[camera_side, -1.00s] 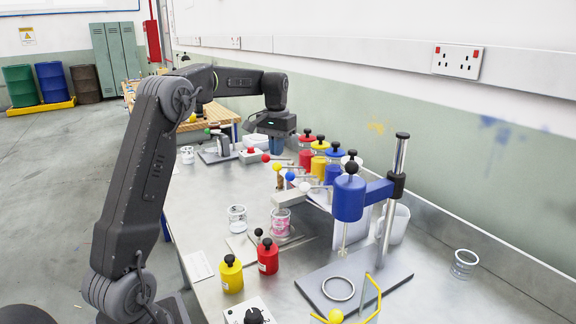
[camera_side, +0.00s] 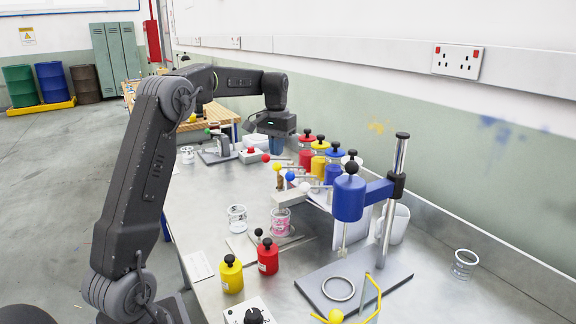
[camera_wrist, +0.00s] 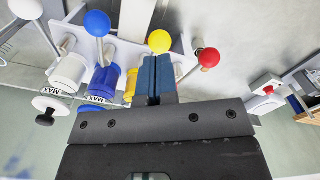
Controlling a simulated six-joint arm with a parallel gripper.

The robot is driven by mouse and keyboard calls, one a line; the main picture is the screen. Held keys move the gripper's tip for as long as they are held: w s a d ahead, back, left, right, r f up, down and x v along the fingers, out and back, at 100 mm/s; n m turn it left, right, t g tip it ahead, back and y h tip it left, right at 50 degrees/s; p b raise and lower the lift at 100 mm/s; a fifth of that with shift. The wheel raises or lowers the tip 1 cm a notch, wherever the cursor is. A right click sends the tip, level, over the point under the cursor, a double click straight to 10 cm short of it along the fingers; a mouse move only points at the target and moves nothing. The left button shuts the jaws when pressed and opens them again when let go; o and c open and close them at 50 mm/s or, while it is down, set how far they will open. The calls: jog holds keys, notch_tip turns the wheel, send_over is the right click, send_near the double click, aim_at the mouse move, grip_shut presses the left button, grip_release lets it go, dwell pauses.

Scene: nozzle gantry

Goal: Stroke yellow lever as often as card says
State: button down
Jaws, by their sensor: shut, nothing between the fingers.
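The yellow lever, a rod with a yellow ball (camera_side: 277,167), stands in a row between the red-ball lever (camera_side: 265,158) and the blue-ball lever (camera_side: 290,176); a white-ball lever (camera_side: 304,187) is nearest. In the wrist view the yellow ball (camera_wrist: 159,41) shows just beyond the fingertips. My gripper (camera_wrist: 153,78) has its blue fingers shut and empty, close to the yellow lever; contact cannot be told. In the side view my gripper (camera_side: 276,147) is above and behind the ball. A white card (camera_side: 195,266) lies at the table's left edge, its writing too small to read.
A beaker with pink marking (camera_side: 281,221) stands below the nozzle block. Red, yellow, blue and white capped containers stand behind the levers. A blue press on a post (camera_side: 349,196) is at the right. The red-ball lever (camera_wrist: 208,58) is close beside my fingers.

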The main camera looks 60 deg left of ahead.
aim_at(277, 169)
dwell(0.4)
jog(key=shift+f, duration=3.4)
jog(key=shift+r, duration=3.4)
jog(key=shift+f, duration=3.4)
jog(key=shift+r, duration=3.4)
